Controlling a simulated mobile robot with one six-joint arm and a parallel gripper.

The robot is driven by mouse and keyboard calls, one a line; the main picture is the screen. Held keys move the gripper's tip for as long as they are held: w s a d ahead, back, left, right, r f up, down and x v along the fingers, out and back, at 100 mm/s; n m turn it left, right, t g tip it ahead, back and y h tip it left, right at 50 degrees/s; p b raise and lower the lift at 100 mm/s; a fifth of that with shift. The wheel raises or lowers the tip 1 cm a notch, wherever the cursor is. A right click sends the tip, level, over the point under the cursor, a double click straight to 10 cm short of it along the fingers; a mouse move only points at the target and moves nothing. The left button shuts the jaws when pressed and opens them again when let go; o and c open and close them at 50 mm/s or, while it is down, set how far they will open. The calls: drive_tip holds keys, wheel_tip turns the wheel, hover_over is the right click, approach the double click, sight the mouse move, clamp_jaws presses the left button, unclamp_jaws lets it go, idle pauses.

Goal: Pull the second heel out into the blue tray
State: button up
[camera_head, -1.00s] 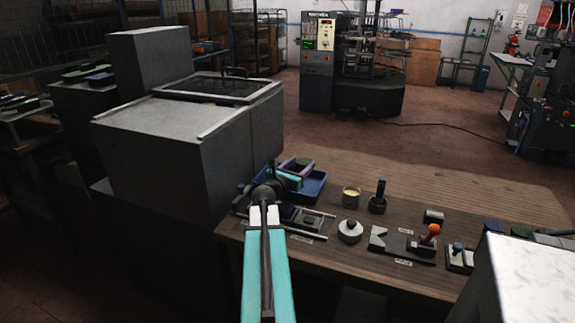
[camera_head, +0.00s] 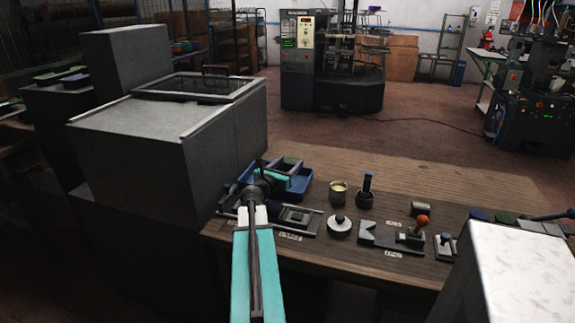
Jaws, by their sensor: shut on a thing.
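The blue tray (camera_head: 299,188) stands at the far left corner of the workbench, partly hidden behind my arm. My gripper (camera_head: 270,177) reaches over the tray's left side, seen from behind. It is shut on a small dark purple-grey piece (camera_head: 277,166) over the tray. My wrist hides most of the hold, so I cannot tell whether this piece is a heel. A green patch (camera_head: 291,161) shows just beside it, at the tray's back. A grey mould plate (camera_head: 299,216) with a square recess lies on rails in front of the tray.
A large grey cabinet (camera_head: 150,150) rises close on the left. Right of the tray stand a yellow-filled cup (camera_head: 338,192), a dark upright tool (camera_head: 367,190), a round knobbed lid (camera_head: 340,228) and an orange-knobbed fixture (camera_head: 414,232). The bench behind them is clear.

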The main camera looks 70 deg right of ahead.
drive_tip(key=shift+f+b, duration=1.2)
drive_tip(key=shift+f, duration=0.5)
drive_tip(key=shift+f, duration=0.25)
drive_tip(key=o, duration=1.2)
drive_tip(key=shift+o, duration=0.3)
drive_tip(key=shift+o, duration=0.8)
drive_tip(key=shift+r, duration=0.2)
drive_tip(key=shift+r+p, duration=2.8)
drive_tip(key=shift+r, duration=0.55)
